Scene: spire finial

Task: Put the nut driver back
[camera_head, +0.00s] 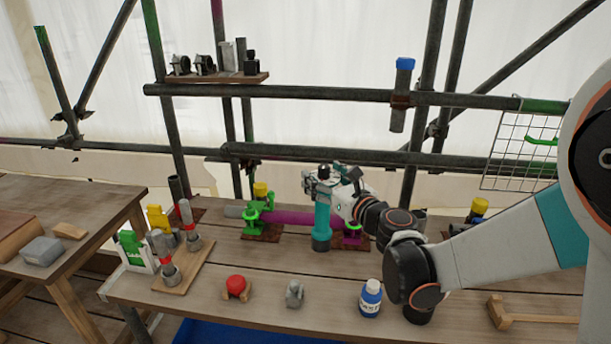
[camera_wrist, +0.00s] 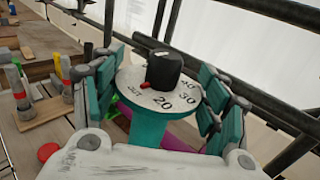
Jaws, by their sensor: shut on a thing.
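A teal upright tool (camera_head: 321,215) with a darker, wider lower end is in the middle of the workbench, by the magenta pipe; it appears to be the nut driver. Its top is a pale dial with numbers and a black knob, clear in the wrist view (camera_wrist: 163,78). My gripper (camera_head: 323,182) is shut around its upper part, with teal finger pads on both sides in the wrist view (camera_wrist: 160,105). Whether its lower end touches the bench or hangs just above it, I cannot tell.
A wooden board with grey-and-red tools (camera_head: 188,232) stands left.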

